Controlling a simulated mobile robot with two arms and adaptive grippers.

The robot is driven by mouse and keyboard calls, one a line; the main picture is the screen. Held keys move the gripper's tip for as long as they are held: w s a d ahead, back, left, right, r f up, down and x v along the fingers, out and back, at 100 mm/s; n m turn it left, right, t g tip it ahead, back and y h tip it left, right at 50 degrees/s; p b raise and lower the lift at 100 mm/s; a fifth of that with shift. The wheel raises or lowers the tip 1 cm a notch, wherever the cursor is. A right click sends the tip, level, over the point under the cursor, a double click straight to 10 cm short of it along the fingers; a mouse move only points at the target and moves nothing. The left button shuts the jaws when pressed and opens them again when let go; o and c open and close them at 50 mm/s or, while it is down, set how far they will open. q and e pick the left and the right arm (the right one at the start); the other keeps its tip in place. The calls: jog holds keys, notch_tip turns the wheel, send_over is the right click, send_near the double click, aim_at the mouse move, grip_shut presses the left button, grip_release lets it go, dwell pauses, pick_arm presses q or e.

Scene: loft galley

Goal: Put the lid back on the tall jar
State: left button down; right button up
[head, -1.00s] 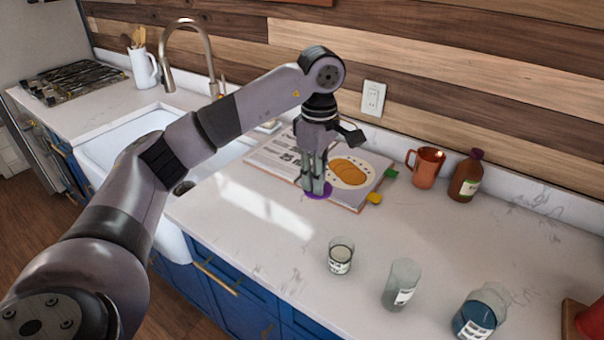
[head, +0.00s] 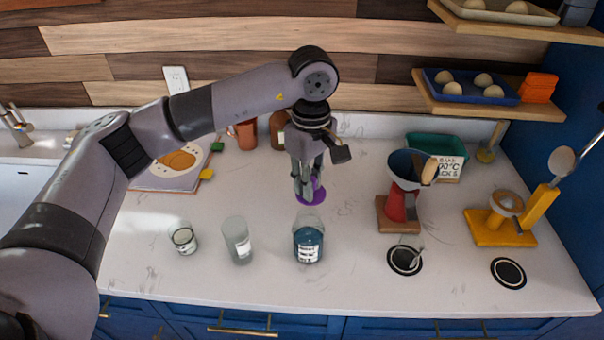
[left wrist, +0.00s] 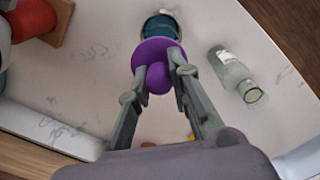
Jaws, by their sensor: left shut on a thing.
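My left gripper (head: 307,192) is shut on a purple lid (head: 318,193), held above the counter behind the blue-filled jar (head: 309,247). The left wrist view shows the purple lid (left wrist: 152,52) with its round knob between the fingertips, partly covering the blue-filled jar (left wrist: 161,27). A tall clear grey jar (head: 238,243) with a white label stands left of the blue one, open at the top; it also shows in the left wrist view (left wrist: 238,77). A short glass jar (head: 184,240) stands further left. My right gripper is out of view.
An open cookbook (head: 165,177), copper mug (head: 246,137) and brown bottle (head: 277,128) are at the back left. A red appliance (head: 396,204), green bin (head: 437,146) and yellow stand (head: 500,229) are on the right. The counter around the jars is clear.

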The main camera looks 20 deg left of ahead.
pick_arm(q)
jog(key=shift+a+f, duration=0.15)
jog(key=shift+f, duration=0.5)
jog(key=shift+f+b, duration=0.5)
jog(key=shift+f, duration=0.2)
notch_tip(320, 180, down, 3)
jog(key=shift+r+b, duration=0.15)
jog(key=shift+b, duration=0.7)
jog(key=shift+f+b, duration=0.5)
jog(key=shift+f, duration=0.05)
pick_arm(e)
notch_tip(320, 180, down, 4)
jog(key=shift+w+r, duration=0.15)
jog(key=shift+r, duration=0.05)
pick_arm(q)
jog(key=shift+b, duration=0.3)
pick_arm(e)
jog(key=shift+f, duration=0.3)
pick_arm(q)
jog(key=shift+r, duration=0.1)
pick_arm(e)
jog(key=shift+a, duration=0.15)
pick_arm(q)
jog(key=shift+f+b, duration=0.2)
jog(key=shift+b, duration=0.9)
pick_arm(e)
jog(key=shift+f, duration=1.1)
